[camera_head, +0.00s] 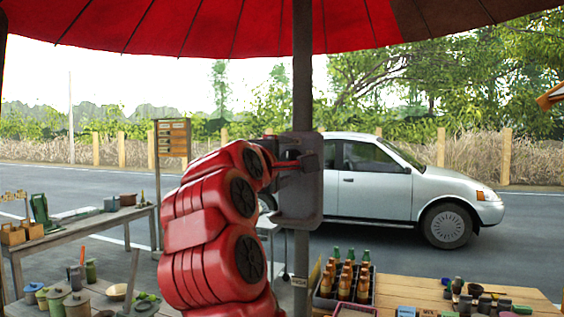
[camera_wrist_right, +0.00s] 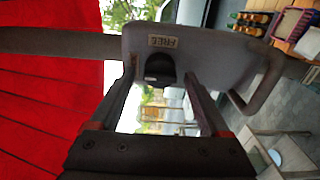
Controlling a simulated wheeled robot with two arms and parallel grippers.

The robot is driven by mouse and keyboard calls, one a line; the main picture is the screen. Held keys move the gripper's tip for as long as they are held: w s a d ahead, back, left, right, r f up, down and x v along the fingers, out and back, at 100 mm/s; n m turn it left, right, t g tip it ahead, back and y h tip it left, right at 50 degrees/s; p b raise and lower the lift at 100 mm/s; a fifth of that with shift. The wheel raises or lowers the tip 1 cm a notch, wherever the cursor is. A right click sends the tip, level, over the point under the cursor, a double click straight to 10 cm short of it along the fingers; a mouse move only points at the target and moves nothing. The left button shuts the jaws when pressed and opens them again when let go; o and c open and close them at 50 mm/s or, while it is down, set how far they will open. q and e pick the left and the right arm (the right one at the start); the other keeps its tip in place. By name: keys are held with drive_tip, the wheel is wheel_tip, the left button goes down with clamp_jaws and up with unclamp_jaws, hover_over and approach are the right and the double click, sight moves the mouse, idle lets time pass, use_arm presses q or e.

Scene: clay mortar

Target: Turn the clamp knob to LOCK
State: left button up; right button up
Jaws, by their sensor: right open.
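The clamp is a grey plate-like housing (camera_head: 302,205) on the dark umbrella pole (camera_head: 303,70). In the right wrist view the housing (camera_wrist_right: 215,62) carries a label reading FREE (camera_wrist_right: 162,42). The dark round clamp knob (camera_wrist_right: 160,66) sits just below that label in the picture. My right gripper (camera_wrist_right: 160,80) is open, with its fingertips on either side of the knob; I cannot tell whether they touch it. In the head view my red right arm reaches up to the clamp, and the gripper (camera_head: 290,163) is small and dark there. My left gripper is not in view.
A red umbrella canopy (camera_head: 200,25) hangs overhead. A crate of bottles (camera_head: 345,282) stands on the wooden table (camera_head: 440,285) at right. Another table (camera_head: 80,232) with goods stands at left. A silver car (camera_head: 385,190) is on the road behind. A grey looped handle (camera_wrist_right: 262,90) projects from the clamp.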

drive_tip(key=b+v, duration=0.1)
drive_tip(key=v, duration=1.6)
drive_tip(key=shift+s, duration=0.2)
